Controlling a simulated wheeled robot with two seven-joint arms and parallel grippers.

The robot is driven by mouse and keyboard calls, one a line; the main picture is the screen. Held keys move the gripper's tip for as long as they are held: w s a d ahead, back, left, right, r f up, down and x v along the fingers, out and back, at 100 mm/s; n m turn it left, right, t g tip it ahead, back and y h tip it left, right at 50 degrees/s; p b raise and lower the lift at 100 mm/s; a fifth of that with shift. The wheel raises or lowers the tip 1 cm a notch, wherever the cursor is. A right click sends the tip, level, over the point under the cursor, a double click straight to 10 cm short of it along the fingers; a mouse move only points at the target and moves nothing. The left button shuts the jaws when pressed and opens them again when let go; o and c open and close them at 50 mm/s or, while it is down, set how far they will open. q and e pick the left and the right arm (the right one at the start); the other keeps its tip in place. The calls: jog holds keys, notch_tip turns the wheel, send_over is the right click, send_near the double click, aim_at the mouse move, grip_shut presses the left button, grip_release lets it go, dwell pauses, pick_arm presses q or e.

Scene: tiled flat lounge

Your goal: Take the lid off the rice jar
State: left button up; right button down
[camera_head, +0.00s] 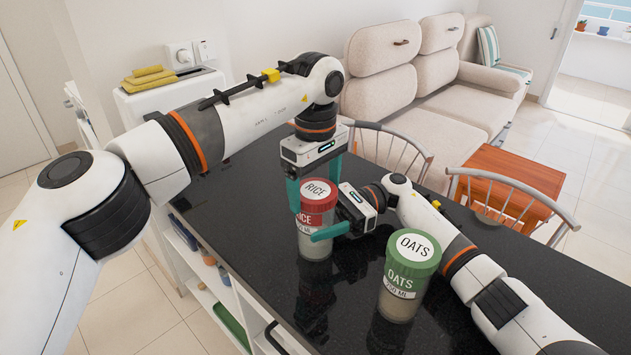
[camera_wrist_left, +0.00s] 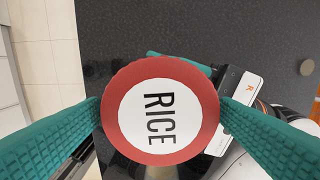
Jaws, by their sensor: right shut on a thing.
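The rice jar (camera_head: 315,240) stands upright on the dark counter, clear below with a red label band. Its red lid (camera_head: 319,192), with a white disc reading RICE, is on top; it also fills the middle of the left wrist view (camera_wrist_left: 160,78). My left gripper (camera_head: 318,195) is above the jar, pointing down, its teal fingers on opposite sides of the lid (camera_wrist_left: 161,115). I cannot tell whether they press on it. My right gripper (camera_head: 324,234) is shut on the jar's body from the right, below the lid; its far finger is mostly hidden.
An oats jar (camera_head: 404,285) with a green lid stands on the counter (camera_head: 255,220), close to my right forearm. Chairs (camera_head: 510,200) and a small wooden table (camera_head: 520,175) are beyond the counter. The counter's left edge has shelves below it. A beige sofa (camera_head: 430,85) is behind.

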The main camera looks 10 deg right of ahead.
pick_arm(q)
jog(key=c, duration=0.8)
jog(key=n, duration=0.7)
jog(key=shift+r, duration=0.1)
jog(key=shift+c, duration=0.2)
jog(key=n, duration=0.9)
jog(key=shift+n, duration=0.4)
jog(key=n, duration=0.8)
jog(key=shift+d, duration=0.1)
jog(key=n, duration=0.4)
jog(key=shift+r, duration=0.15)
